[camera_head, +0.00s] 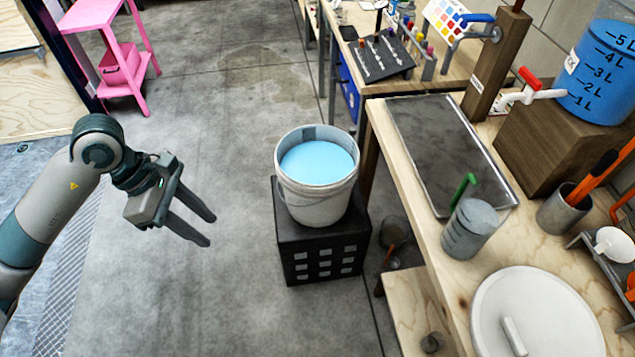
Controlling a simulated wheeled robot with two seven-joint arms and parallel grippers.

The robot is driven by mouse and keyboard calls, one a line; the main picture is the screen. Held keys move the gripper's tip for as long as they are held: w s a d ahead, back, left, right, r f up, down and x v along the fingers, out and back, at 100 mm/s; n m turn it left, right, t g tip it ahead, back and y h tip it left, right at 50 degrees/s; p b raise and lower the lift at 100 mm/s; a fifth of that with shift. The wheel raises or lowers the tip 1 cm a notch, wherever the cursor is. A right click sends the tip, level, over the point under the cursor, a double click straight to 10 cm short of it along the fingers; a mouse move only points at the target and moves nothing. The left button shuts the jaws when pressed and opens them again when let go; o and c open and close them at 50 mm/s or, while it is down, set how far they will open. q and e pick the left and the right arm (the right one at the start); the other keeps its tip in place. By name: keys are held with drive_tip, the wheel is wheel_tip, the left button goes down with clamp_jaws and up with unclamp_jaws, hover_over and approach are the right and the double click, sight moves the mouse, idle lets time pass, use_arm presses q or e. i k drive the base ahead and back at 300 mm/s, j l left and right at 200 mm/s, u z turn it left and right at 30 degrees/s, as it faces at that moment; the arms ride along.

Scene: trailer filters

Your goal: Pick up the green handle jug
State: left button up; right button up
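The jug (469,229) is a grey, cup-like vessel with marks on its side and a green handle (462,189) rising from its rim. It stands upright on the wooden workbench at the right, by the corner of a dark tray. My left gripper (204,229) is open and empty, with its two dark fingers apart. It hangs over the bare floor, left of the white bucket and far from the jug. My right gripper is not in view.
A white bucket (318,205) of blue liquid stands on a black crate (322,262) between my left gripper and the workbench (420,240). A round white lid (540,320), dark tray (450,145), metal cup (562,213) and wooden block (550,150) surround the jug.

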sight(483, 209)
drive_tip(key=z, duration=1.15)
